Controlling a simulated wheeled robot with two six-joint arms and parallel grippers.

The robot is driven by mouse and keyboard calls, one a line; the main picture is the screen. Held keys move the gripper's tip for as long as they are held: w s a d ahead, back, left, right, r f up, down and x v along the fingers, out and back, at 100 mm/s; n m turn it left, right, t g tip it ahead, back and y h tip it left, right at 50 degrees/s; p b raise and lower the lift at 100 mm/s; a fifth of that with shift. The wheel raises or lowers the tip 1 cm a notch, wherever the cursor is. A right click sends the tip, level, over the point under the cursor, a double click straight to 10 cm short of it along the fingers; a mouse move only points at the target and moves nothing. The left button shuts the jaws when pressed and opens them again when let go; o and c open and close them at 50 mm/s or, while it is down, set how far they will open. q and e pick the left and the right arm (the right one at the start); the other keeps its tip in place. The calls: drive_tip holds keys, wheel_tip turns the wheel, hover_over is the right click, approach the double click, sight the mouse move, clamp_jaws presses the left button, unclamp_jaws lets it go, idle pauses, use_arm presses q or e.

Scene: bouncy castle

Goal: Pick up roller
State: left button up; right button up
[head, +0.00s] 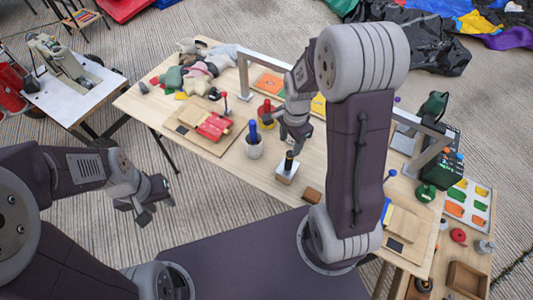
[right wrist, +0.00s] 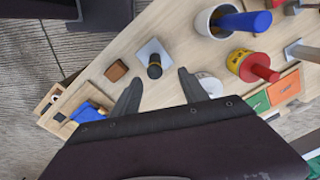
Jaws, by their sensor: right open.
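A black upright handle (head: 289,160) stands on a small pale block (head: 287,172) on the wooden table; I take it for the roller, though its roller end cannot be made out. In the right wrist view the black handle (right wrist: 154,66) stands on its square grey plate (right wrist: 152,52), between the lines of my two fingers. My right gripper (head: 295,147) is open and empty, close above the handle and apart from it. It also shows in the right wrist view (right wrist: 160,75). My left gripper (head: 156,205) hangs away from the table at the left, its fingers apart and empty.
A white cup (head: 254,149) with a blue handle and a red-and-yellow can (head: 266,115) stand behind. A brown block (head: 312,195) lies in front. A red clamp-like tool (head: 214,126) lies on a board at left. A grey metal frame (head: 243,80) spans the table's back.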

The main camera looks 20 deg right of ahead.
sight(289, 162)
drive_tip(key=f, duration=0.3)
drive_tip(key=shift+d+g+b, duration=0.2)
drive_tip(key=shift+g+b, duration=0.1)
drive_tip(key=shift+b, duration=0.1)
drive_tip(key=shift+s+d+r, duration=0.15)
drive_tip(key=shift+s+d, duration=0.4)
drive_tip(key=shift+s, duration=0.15)
drive_tip(key=f, duration=0.4)
drive_tip(key=shift+w+a, duration=0.3)
drive_tip(key=shift+w, duration=0.1)
drive_tip(key=shift+f, duration=0.1)
drive_tip(key=f, duration=0.4)
drive_tip(key=shift+a+f, duration=0.25)
drive_tip(key=shift+f, duration=0.25)
use_arm(q)
drive_tip(key=shift+s+d+f, duration=0.1)
drive_tip(key=shift+s+f, duration=0.05)
drive_tip(key=shift+f, duration=0.55)
use_arm(e)
drive_tip(key=shift+c, duration=0.2)
